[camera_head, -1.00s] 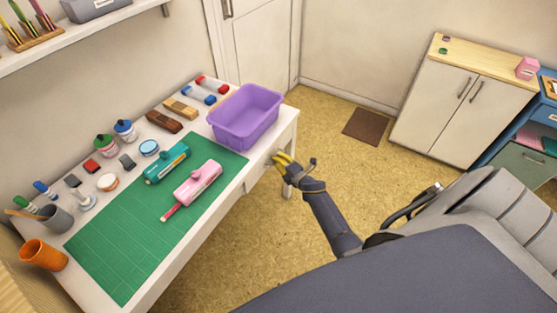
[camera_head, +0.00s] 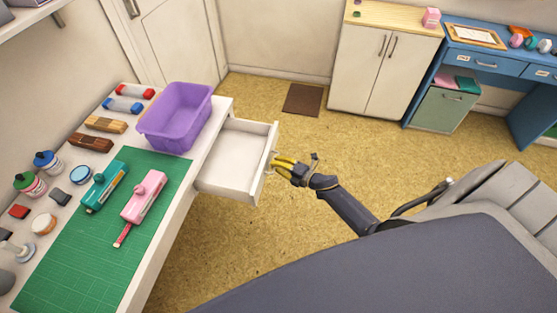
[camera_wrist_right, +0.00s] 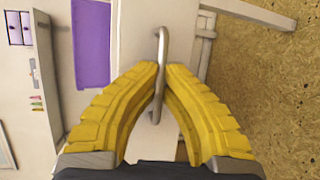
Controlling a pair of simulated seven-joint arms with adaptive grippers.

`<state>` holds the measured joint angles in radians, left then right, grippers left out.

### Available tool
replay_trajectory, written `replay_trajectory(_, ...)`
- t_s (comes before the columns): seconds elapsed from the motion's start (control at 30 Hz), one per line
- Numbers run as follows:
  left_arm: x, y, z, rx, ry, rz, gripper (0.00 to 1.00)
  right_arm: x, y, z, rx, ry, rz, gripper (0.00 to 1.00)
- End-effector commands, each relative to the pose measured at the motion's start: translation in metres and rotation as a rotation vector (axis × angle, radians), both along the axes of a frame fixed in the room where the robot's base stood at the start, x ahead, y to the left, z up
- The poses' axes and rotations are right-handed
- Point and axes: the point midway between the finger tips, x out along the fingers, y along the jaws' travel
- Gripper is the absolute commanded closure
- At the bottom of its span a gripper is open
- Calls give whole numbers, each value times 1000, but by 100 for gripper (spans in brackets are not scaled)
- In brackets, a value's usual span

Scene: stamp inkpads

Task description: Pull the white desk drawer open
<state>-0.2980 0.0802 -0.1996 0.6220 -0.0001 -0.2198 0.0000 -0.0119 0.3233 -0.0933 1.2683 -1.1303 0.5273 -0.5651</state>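The white desk drawer (camera_head: 236,158) stands pulled out from the white desk (camera_head: 172,212) in the head view, and its empty inside shows. My right gripper (camera_head: 277,164) is at the outer face of the drawer front. In the right wrist view its yellow fingers (camera_wrist_right: 162,72) are closed on the metal drawer handle (camera_wrist_right: 162,42), one finger on each side. My left gripper is not in view.
A purple bin (camera_head: 175,117) stands on the desk above the drawer. A green cutting mat (camera_head: 75,250) holds a teal and a pink tool. The yellow floor (camera_head: 310,135) around the open drawer is clear. A white cabinet (camera_head: 375,70) stands farther back.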

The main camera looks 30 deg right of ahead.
Motion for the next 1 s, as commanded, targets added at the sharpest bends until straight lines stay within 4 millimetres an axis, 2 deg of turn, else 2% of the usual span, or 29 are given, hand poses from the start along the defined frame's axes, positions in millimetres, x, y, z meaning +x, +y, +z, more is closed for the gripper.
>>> replay_trajectory(0.53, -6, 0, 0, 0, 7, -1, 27, -2, -1, -1, -5, 2, 16, 100)
replay_trajectory(0.77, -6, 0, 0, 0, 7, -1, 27, -2, 0, -1, -4, 1, 17, 71)
replay_trajectory(1.0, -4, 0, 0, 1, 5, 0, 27, -2, 1, 0, -2, 1, 19, 69)
